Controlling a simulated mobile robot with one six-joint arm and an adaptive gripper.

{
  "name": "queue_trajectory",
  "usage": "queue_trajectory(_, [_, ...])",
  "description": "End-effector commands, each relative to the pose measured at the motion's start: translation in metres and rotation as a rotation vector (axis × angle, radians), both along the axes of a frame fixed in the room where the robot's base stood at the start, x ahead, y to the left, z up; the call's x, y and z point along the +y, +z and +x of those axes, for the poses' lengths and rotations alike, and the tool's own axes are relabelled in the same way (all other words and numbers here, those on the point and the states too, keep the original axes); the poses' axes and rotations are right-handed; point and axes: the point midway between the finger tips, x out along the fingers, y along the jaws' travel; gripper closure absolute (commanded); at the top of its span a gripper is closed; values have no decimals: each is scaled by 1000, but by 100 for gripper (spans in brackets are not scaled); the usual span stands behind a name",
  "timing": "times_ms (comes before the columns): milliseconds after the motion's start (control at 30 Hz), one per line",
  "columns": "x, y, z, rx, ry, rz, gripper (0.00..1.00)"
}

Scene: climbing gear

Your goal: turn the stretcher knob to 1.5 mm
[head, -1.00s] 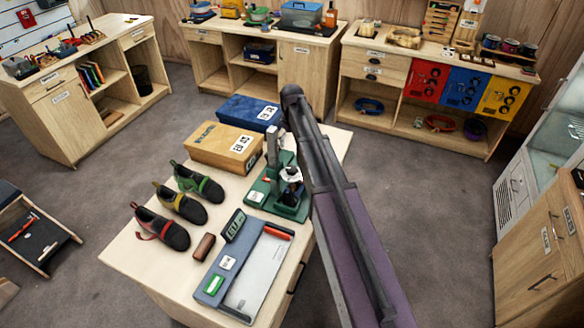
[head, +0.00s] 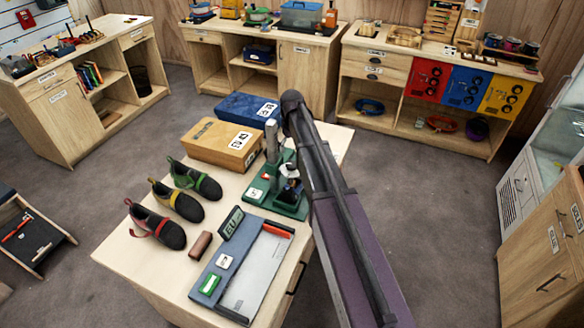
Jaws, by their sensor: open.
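The stretcher (head: 254,190) is a green-based device with an upright grey column, standing near the right side of the light wooden table. My arm reaches in from the lower right, and its elbow is above the stretcher. My gripper (head: 289,184) appears as a small dark and white shape low over the right part of the green base, partly behind my arm. Its fingers are too small to make out, and no held object shows. I cannot make out the knob or its scale, nor whether my gripper touches the stretcher. A small dark display (head: 231,223) stands in front of the stretcher.
Two shoe boxes, blue (head: 246,109) and tan (head: 220,146), stand behind the stretcher. Several climbing shoes (head: 177,201), a brown block (head: 201,246) and a blue-grey measuring tray (head: 213,277) with a metal plate lie left and in front.

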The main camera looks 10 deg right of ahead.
Motion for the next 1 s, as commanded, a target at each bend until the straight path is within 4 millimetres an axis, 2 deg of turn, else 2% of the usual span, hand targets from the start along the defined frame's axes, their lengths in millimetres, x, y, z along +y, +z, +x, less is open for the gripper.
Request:
queue_trajectory(100, [0,-13,0,0,0,0,0])
queue_trajectory(1000, [0,-78,0,0,0,0,0])
